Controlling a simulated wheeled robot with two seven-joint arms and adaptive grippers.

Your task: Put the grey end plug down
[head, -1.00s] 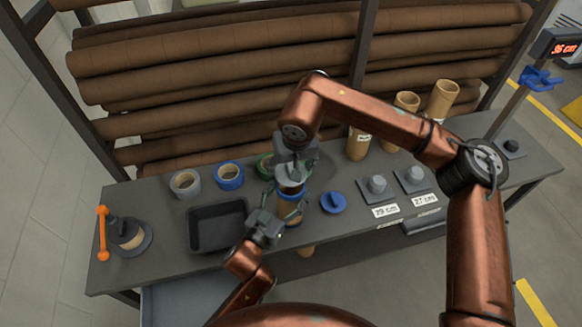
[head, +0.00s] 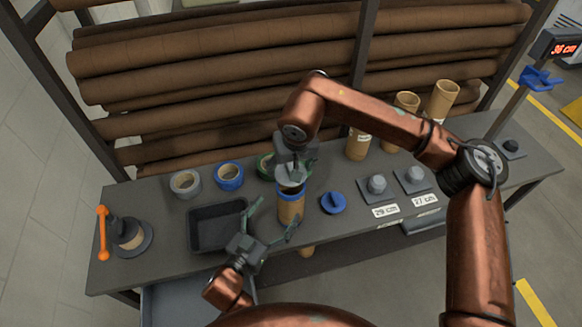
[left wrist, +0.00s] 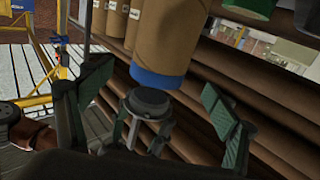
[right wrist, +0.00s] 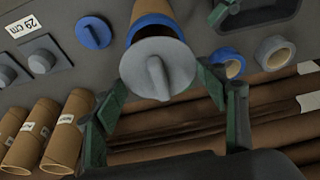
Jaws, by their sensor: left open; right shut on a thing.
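The grey end plug (right wrist: 158,70), a disc with a raised grip, is held at its rim by my right gripper (right wrist: 163,88), which is shut on it. In the head view the plug (head: 290,178) is just above a brown tube (head: 291,210) with a blue band at its top. The right wrist view shows part of the tube's open mouth (right wrist: 152,30) behind the disc, so the plug is not seated in it. My left gripper (head: 268,222) is open and empty, in front and left of the tube. In the left wrist view its fingers (left wrist: 158,100) are spread.
A black tray (head: 205,240) lies left of the tube, with grey (head: 185,183) and blue (head: 229,176) tape rolls behind. A blue plug (head: 333,203) and two grey plugs on plates (head: 376,187) stand to the right. Several brown tubes (head: 405,110) stand at the back right.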

